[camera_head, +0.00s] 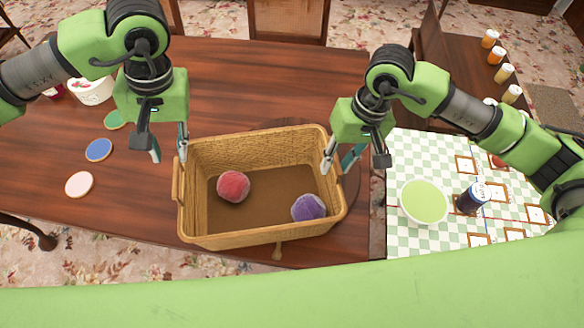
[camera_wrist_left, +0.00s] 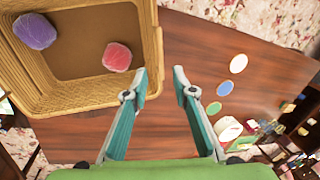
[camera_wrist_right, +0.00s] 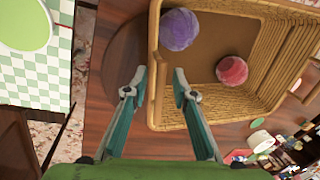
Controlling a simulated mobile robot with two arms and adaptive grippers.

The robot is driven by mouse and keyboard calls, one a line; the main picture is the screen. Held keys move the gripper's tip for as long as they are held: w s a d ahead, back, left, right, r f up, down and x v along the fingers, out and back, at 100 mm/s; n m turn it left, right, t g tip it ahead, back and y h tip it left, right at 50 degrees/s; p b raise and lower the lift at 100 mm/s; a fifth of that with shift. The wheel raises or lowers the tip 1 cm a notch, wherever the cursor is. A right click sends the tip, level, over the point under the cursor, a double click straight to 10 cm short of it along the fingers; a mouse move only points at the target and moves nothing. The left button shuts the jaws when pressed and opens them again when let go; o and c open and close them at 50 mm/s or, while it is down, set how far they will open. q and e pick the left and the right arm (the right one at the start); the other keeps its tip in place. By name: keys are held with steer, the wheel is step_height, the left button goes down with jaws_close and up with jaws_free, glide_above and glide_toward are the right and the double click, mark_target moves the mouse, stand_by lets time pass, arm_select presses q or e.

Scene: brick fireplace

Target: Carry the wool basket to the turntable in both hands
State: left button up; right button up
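The woven wool basket (camera_head: 262,234) holds a red wool ball (camera_head: 233,186) and a purple wool ball (camera_head: 308,207). A dark round turntable (camera_head: 352,180) shows partly behind and to the right of the basket, which hides the rest. I cannot tell whether the basket rests on it or hovers. My left gripper (camera_head: 168,152) is open at the basket's left end, one finger by the rim and the other outside. My right gripper (camera_head: 340,163) is open at the right end, with fingers on either side of the rim. Neither gripper appears closed on it.
Green, blue and pink discs (camera_head: 99,150) and a white tub (camera_head: 91,91) lie on the table's left. A checked board (camera_head: 409,155) with a green bowl (camera_head: 424,202) and a dark jar (camera_head: 470,196) is at right. The table behind the basket is mostly clear.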

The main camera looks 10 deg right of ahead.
step_height(320, 180, up, 12)
steer(key=d, duration=0.2)
steer(key=shift+d, duration=0.15)
steer(key=shift+w+f, duration=0.1)
stand_by(0.5)
